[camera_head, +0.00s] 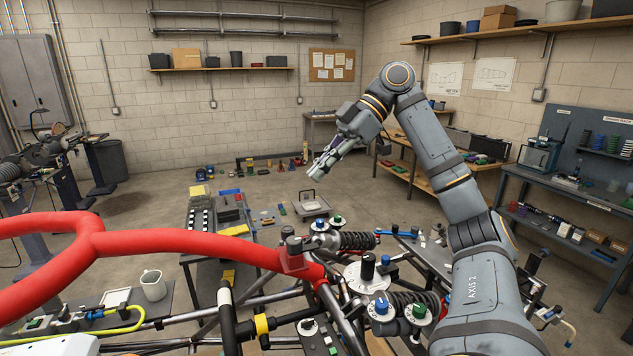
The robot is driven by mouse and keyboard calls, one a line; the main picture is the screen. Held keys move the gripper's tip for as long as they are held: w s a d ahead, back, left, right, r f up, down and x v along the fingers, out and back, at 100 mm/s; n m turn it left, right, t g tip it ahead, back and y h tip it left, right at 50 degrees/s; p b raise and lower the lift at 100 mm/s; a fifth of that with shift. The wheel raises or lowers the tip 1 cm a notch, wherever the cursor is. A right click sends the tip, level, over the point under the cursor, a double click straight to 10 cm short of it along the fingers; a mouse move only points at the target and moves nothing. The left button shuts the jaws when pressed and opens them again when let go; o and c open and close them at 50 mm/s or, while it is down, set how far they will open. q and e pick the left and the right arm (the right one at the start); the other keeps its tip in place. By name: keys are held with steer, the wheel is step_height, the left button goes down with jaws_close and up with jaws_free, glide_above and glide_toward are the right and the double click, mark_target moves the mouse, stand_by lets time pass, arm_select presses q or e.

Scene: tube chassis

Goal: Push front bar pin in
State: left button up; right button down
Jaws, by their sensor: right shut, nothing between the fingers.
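A thick red tube bar (180,243) crosses the left and ends at a red bracket (297,262) on the tube chassis (270,300). A dark capped cylinder (292,244) stands upright at that bracket. I cannot tell whether it is the front bar pin or how deep any pin sits. My right arm rises from the lower right and bends over toward the middle. Its gripper (318,172) is shut and empty, pointing down and left, in the air above the bracket and apart from it. My left gripper is not in view.
A coil-over shock (357,240) and knobs with blue and green caps (381,307) crowd the area right of the bracket. A black and yellow tube (262,325) stands in front. A white mug (153,285) is at left. Open air surrounds my right gripper.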

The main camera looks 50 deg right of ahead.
steer(key=b, duration=0.2)
glide_above(284, 230)
steer(key=d, duration=0.3)
step_height(284, 230, down, 6)
steer(key=f+b, duration=0.2)
steer(key=s+f+b, duration=0.1)
steer(key=shift+s+a+f, duration=0.1)
steer(key=shift+a+f, duration=0.15)
steer(key=shift+a, duration=0.05)
steer(key=shift+d+f+b, duration=0.2)
steer(key=shift+b, duration=0.1)
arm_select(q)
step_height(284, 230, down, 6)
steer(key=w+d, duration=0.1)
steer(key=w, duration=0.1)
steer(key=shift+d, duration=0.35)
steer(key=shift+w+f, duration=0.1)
arm_select(e)
steer(key=shift+a+r, duration=0.1)
step_height(284, 230, down, 4)
steer(key=b, duration=0.4)
steer(key=shift+f, duration=0.2)
steer(key=shift+s+r, duration=0.1)
steer(key=shift+r, duration=0.05)
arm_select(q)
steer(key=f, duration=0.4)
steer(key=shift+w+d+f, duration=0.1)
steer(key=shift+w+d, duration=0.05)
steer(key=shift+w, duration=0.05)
